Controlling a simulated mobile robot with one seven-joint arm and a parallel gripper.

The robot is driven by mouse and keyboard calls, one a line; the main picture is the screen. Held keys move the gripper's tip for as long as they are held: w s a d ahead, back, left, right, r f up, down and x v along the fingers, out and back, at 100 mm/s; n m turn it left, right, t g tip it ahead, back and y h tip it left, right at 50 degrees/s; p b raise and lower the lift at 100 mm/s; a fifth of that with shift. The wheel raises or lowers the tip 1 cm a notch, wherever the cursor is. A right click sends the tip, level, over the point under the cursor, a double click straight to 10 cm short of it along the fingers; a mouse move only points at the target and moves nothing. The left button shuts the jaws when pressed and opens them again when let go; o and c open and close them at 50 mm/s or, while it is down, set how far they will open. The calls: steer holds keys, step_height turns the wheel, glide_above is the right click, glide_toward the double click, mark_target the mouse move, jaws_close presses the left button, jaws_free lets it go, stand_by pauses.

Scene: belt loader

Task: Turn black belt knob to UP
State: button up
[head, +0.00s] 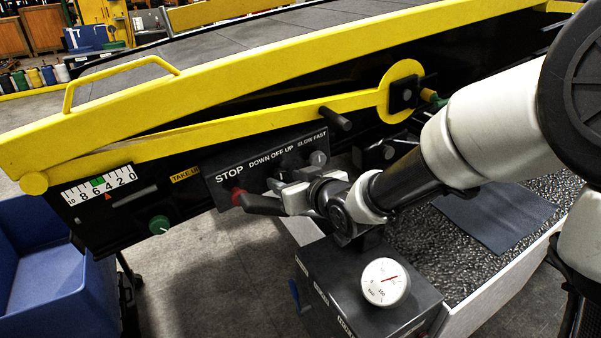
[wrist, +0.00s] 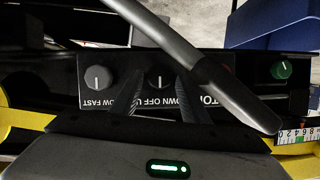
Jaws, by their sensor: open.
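The black belt knob (wrist: 159,78) sits on the dark control panel (head: 222,184) under the label DOWN OFF UP. In the wrist view, which is upside down, its white mark points toward OFF. My gripper (wrist: 160,73) is open, with one finger on each side of the knob. I cannot tell whether the fingers touch it. In the head view my gripper (head: 274,187) is at the panel and mostly hides the knob.
A red STOP button (head: 237,196) and a grey SLOW FAST knob (head: 318,158) flank the belt knob. A green knob (head: 159,224) is farther left. A dark bar (wrist: 190,60) crosses the wrist view. A gauge box (head: 352,270) stands below my wrist; a blue bin (head: 50,275) is lower left.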

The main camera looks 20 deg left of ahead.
mark_target(279, 176)
steer(key=shift+x, duration=1.15)
